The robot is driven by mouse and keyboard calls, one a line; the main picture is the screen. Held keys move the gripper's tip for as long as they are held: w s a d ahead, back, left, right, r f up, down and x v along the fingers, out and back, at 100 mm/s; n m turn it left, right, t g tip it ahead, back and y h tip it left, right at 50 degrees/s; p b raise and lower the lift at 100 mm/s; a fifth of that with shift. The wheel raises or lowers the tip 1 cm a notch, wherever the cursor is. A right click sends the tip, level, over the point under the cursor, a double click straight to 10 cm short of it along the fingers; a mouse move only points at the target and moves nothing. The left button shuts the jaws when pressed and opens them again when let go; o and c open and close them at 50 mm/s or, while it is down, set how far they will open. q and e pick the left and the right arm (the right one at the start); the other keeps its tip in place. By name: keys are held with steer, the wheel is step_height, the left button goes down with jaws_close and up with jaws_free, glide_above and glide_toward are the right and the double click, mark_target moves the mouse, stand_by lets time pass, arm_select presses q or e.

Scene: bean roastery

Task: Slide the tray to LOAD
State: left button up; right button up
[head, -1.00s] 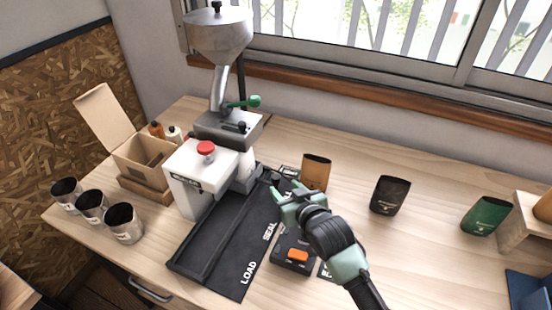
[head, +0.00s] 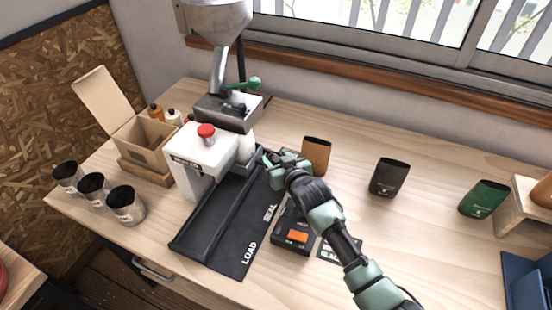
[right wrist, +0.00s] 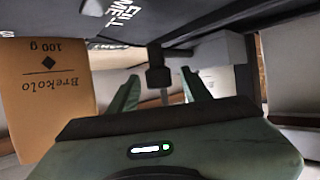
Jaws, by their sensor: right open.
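A long black mat (head: 232,250) bears the words LOAD and SEAL, with LOAD at its near end. A black track with raised edges (head: 188,243) runs along its left side towards the white machine (head: 196,163). My right gripper (head: 268,159) is open at the far end of the mat, beside the machine and left of a brown pouch. In the right wrist view, a dark post with a block (right wrist: 158,72) stands between the spread fingers, with no visible grip on it. I cannot tell whether it belongs to the tray. My left gripper is out of view.
The brown pouch (head: 316,155) stands close to my right gripper. A black device with an orange button (head: 293,237) lies right of the mat. Dark (head: 388,178) and green (head: 482,198) pouches stand further right. Several cups and an open box (head: 146,140) stand left.

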jaws_close()
stand_by(1.4)
